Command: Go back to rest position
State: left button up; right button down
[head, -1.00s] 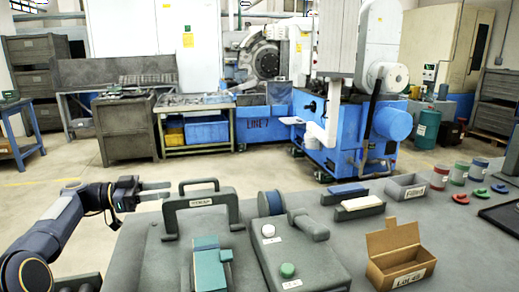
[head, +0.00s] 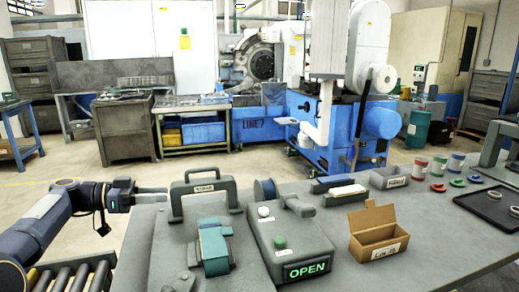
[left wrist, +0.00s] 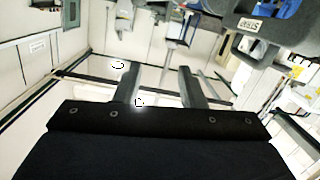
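My left gripper (head: 152,194) is at the left of the head view, in front of the bench's left edge, just left of a grey handled case (head: 205,199). Its fingers point right. In the left wrist view its two fingers (left wrist: 160,85) stand apart with nothing between them, so it is open and empty. The case's labelled handle also shows upside down at the top right of that view. My right gripper is in neither view.
The bench (head: 455,235) holds a teal device (head: 214,247), a grey box with an OPEN sign (head: 308,270), a cardboard box (head: 376,236), small coloured parts and a black tray (head: 488,207). A roller conveyor (head: 75,275) lies at the lower left.

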pick_arm(q)
jog(key=s+d+n+y+p, duration=0.3)
jog(key=s+n+y+p, duration=0.15)
jog(key=s, duration=0.95)
jog(key=s+d+n+y+p, duration=0.2)
jog(key=s+n+y+p, duration=0.3)
jog(key=s, duration=0.8)
jog(key=s+f+n+y, duration=0.2)
jog(key=s+f+n, duration=0.3)
jog(key=s, duration=0.5)
notch_tip(320, 180, down, 2)
jog(key=shift+f+t+y, duration=0.25)
jog(key=shift+t+y, duration=0.1)
jog(key=shift+t, duration=0.05)
